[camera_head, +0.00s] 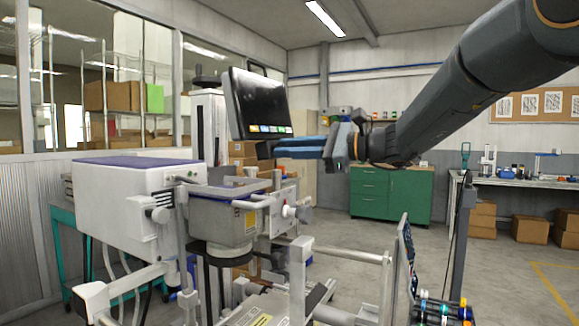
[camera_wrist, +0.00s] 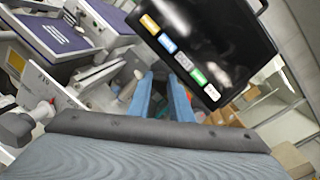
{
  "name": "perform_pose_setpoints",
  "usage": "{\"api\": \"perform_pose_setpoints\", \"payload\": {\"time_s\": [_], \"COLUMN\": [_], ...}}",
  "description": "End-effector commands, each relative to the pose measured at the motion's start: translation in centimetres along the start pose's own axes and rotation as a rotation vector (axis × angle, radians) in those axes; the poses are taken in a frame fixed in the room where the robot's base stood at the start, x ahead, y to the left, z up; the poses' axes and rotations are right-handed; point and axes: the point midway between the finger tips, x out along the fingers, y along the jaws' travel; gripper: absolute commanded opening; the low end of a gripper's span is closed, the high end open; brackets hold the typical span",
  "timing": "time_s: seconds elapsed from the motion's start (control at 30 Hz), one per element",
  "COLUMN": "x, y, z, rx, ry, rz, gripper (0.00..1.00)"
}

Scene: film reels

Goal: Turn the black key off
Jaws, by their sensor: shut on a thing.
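My gripper (camera_head: 270,149) reaches in from the right in the head view, its blue fingers level and pointing left, just below the tilted black monitor (camera_head: 262,103). In the wrist view the two blue fingers of my gripper (camera_wrist: 161,80) run forward close together, beside the monitor's lower edge (camera_wrist: 205,45). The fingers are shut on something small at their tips. A dark bit shows at the tips in the head view. The black key itself is mostly hidden there, and I cannot tell which way it is turned.
The white and grey machine (camera_head: 120,190) with blue-topped boxes stands left and below my gripper. A green cabinet (camera_head: 392,194) and a workbench (camera_head: 530,182) stand behind to the right. Cardboard boxes (camera_head: 530,229) lie under the bench. Open floor lies at the right.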

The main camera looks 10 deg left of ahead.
Motion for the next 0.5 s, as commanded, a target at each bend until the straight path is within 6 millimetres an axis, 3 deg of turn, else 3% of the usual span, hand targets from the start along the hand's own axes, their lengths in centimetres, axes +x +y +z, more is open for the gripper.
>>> {"api": "perform_pose_setpoints", "payload": {"time_s": [0.5], "x": [0.02], "y": [-0.19], "z": [-0.33], "rx": [-0.482], "ry": [0.001], "rz": [0.102], "gripper": [0.00]}}
